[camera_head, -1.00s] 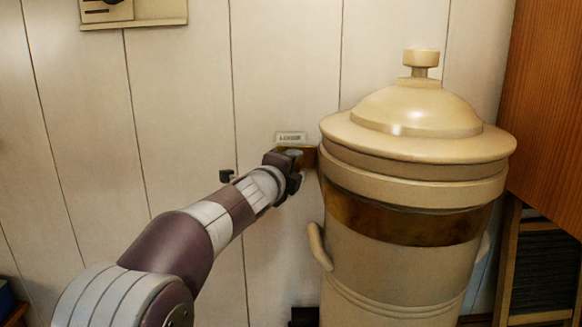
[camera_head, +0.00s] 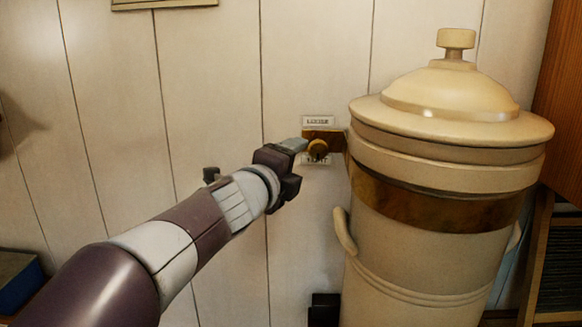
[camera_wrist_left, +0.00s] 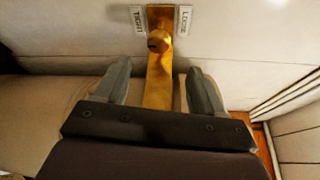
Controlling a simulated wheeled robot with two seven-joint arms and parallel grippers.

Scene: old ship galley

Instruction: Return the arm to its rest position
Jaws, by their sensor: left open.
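My left gripper (camera_head: 292,148) is at the end of my left arm, in the middle of the head view. A brass lever with a round knob (camera_head: 318,149) is on the white plank wall just beyond the fingers. In the left wrist view the brass lever (camera_wrist_left: 160,62) lies between and past the fingertips, and I see no contact. Small labels flank it, reading "TIGHT" (camera_wrist_left: 138,19) and "LOOSE" (camera_wrist_left: 184,20). My right gripper is not in view.
A large cream lidded canister (camera_head: 440,180) with a brass band stands right of the lever, close to my gripper. A wooden cabinet (camera_head: 560,100) is at the right edge. A blue box (camera_head: 20,285) sits low at the left. The wall space left of my arm is clear.

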